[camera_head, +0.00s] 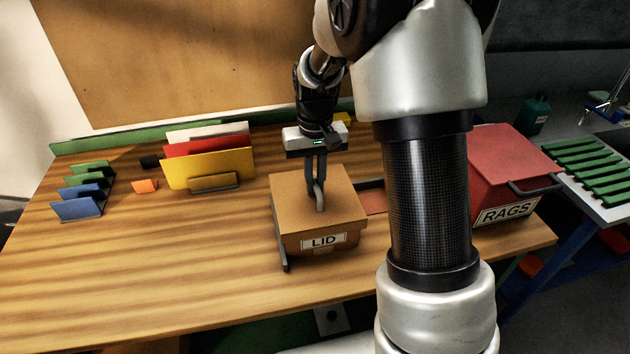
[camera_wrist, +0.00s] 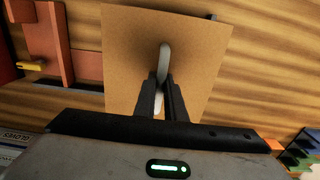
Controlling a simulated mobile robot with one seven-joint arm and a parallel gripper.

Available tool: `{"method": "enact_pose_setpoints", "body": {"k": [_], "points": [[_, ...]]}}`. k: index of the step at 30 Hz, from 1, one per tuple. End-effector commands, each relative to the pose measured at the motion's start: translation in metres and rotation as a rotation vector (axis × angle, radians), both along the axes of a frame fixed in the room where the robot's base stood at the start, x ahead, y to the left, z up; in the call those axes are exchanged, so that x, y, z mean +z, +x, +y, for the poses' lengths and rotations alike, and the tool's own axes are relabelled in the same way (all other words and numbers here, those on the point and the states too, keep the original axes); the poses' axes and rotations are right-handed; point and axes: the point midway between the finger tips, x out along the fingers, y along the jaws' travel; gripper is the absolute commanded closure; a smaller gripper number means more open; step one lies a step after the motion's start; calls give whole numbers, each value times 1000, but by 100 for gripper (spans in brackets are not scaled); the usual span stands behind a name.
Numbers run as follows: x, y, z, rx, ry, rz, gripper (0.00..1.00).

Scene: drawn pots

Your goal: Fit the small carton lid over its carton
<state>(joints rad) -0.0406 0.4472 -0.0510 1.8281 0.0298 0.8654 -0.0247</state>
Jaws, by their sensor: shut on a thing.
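The carton lid (camera_head: 333,188) is a brown cardboard top with a grey handle and a white label reading LID on its front. My gripper (camera_head: 317,188) is above it, with its fingers shut on the handle. In the wrist view the lid (camera_wrist: 125,60) fills the middle, and the fingers of my gripper (camera_wrist: 162,98) close on the grey handle (camera_wrist: 165,62). A lower brown part (camera_head: 320,249) shows under the lid's front edge. I cannot tell whether the lid is fully seated on it. The inside of the carton is hidden.
A dark grey bracket (camera_head: 282,250) stands at the lid's left front corner. Upright coloured boards (camera_head: 210,168) and a small file rack (camera_head: 80,205) stand left. A red RAGS box (camera_head: 505,170) stands right, behind my arm. The table's left front is clear.

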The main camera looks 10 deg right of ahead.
Motion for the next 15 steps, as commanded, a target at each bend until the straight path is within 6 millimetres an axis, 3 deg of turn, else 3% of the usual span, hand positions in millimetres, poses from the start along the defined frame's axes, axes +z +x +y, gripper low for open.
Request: {"method": "enact_pose_setpoints", "body": {"k": [7, 8, 11, 15], "points": [[-3, 0, 0, 0, 0, 0, 100], [-3, 0, 0, 0, 0, 0, 85], [-3, 0, 0, 0, 0, 0, 68], [-3, 0, 0, 0, 0, 0, 68]]}}
